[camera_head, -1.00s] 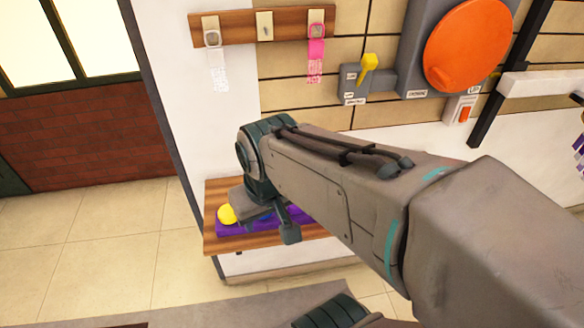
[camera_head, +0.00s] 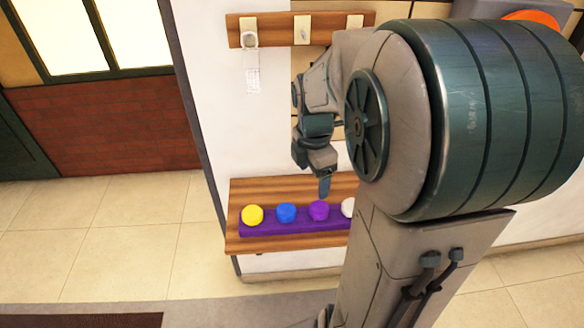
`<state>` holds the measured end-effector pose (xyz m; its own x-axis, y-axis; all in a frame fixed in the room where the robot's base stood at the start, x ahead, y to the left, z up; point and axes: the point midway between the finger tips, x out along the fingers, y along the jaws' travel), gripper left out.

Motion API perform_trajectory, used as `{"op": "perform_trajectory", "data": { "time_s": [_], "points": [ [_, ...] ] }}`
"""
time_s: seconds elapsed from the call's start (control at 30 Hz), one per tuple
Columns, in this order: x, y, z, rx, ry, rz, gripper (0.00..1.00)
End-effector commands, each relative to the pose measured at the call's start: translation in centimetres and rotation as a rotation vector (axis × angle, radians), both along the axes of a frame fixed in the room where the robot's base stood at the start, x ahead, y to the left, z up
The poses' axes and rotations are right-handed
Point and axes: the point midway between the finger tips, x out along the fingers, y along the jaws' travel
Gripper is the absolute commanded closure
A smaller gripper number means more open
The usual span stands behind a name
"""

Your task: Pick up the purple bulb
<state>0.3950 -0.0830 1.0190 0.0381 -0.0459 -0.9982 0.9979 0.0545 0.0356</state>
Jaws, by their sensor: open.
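The purple bulb (camera_head: 319,209) sits on a long purple holder (camera_head: 290,229) on a wooden shelf (camera_head: 238,200). It is third from the left in a row, with a blue bulb (camera_head: 286,212) on its left and a white bulb (camera_head: 348,207) on its right. A yellow bulb (camera_head: 252,215) is at the left end. My gripper (camera_head: 322,185) hangs just above the purple bulb in the picture, pointing down. No bulb is in it. One finger shows clearly, and my arm hides the right end of the holder.
A wall rack (camera_head: 275,32) with hooks and a hanging tag (camera_head: 252,70) is above the shelf. An orange disc (camera_head: 535,18) shows at the top right. Tiled floor (camera_head: 130,240) lies open on the left.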

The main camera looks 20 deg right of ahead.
Motion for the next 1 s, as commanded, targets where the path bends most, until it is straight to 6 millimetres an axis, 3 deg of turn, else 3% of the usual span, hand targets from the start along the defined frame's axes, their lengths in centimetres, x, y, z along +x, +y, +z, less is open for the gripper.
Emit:
{"op": "perform_trajectory", "data": {
  "time_s": [0.2,0.33,0.47,0.8,1.0],
  "points": [
    [1.7,-2.2,-1.1,0.025,0.039,0.315,0.24],
    [2.1,-2.8,-1.5,0.034,0.047,0.414,0.24],
    [2.2,-3.0,-2.5,0.039,0.052,0.452,0.24],
    [2.2,-3.0,-8.8,0.039,0.051,0.454,0.24],
    [2.1,-3.0,-10.3,0.037,0.050,0.453,0.24]
  ]
}}
